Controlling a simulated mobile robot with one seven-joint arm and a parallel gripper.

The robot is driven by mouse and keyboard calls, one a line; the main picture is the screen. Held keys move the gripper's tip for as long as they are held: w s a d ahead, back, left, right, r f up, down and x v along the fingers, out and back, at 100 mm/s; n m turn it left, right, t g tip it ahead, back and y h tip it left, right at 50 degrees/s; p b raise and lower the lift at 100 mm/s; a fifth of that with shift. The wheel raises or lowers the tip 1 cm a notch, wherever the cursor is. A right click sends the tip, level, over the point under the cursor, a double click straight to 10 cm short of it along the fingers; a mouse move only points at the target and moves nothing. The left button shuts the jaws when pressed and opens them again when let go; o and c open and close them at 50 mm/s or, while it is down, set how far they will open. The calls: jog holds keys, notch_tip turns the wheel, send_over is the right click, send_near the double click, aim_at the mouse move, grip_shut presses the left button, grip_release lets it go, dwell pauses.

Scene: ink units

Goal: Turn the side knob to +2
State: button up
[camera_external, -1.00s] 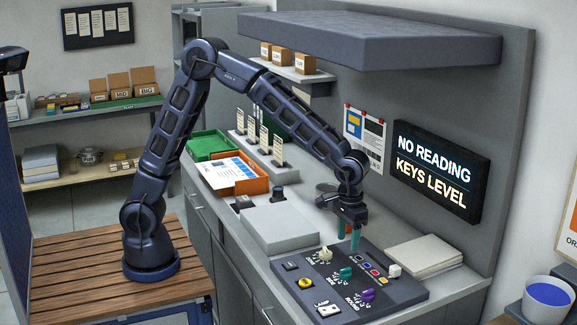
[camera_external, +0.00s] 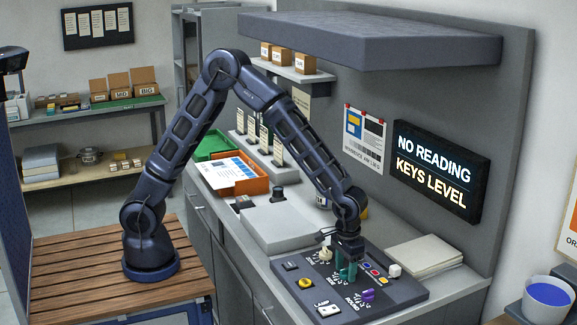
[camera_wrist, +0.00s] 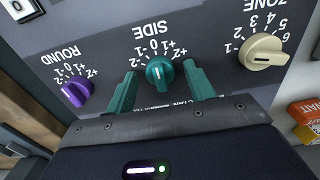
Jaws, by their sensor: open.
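In the wrist view the teal side knob (camera_wrist: 160,73) sits on the dark panel under the upside-down label SIDE and its scale. Its white mark points roughly toward 0. My gripper (camera_wrist: 159,76) is open, with one teal finger on each side of the knob. Small gaps seem to show between fingers and knob; contact cannot be told. In the external view my gripper (camera_external: 346,271) is low over the control panel (camera_external: 390,300), and its fingers largely hide the side knob.
The purple round knob (camera_wrist: 77,91) and cream zone knob (camera_wrist: 263,52) flank the side knob. The panel also has a yellow button (camera_external: 305,283) and several colored keys. A wall display (camera_external: 434,172) reads NO READING, KEYS LEVEL. A paper stack (camera_external: 425,256) lies behind the panel.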

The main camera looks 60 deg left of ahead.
jog(key=shift+c, duration=0.2)
jog(key=c, duration=0.9)
jog(key=shift+c, duration=0.2)
jog(key=shift+m, duration=0.3)
jog(key=m, duration=0.4)
jog(key=shift+m, duration=0.3)
jog(key=m, duration=0.5)
jog(key=shift+m, duration=0.3)
jog(key=shift+r, duration=0.1)
jog(key=o, duration=1)
